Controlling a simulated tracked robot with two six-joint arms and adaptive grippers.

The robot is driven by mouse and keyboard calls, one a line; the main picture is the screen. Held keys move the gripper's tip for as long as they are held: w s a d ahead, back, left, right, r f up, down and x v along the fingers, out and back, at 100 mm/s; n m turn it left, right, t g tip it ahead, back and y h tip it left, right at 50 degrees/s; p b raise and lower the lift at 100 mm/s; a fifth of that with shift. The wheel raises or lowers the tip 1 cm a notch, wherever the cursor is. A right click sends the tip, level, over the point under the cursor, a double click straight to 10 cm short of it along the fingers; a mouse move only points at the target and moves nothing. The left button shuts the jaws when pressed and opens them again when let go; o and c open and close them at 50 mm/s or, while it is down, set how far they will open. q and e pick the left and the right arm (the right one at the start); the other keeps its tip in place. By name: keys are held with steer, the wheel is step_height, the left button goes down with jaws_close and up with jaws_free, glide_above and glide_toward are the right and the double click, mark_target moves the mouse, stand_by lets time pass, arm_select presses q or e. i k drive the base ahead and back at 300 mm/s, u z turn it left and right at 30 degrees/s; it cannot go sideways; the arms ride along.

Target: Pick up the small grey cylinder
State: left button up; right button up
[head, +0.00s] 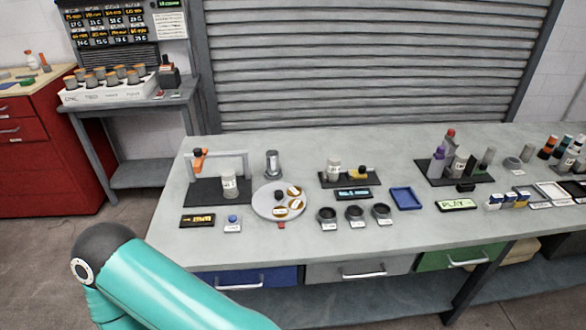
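A small grey metallic cylinder (272,163) stands upright on the workbench (235,255), behind the round turntable-like plate (262,207). Another greyish-green cylinder (487,158) stands on a dark mat further right, and a short grey cylinder (526,153) stands to the right of that. I cannot tell which of these the task names. Neither of my grippers shows in the head view. Only a teal link of my own arm with a dark joint crosses the lower left, apart from these things.
A small gantry (232,157) with an orange part stands left over a dark base with a white jar (229,184). Several dark cups (355,216), a blue tray (406,198) and labelled displays line the front. Bare bench shows along the front edge.

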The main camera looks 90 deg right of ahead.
mark_target(332, 171)
steer(key=u, duration=0.5)
steer(key=i, duration=0.15)
steer(key=u, duration=3.7)
steer(key=i, duration=0.55)
steer(key=u, duration=5.65)
steer(key=i, duration=0.5)
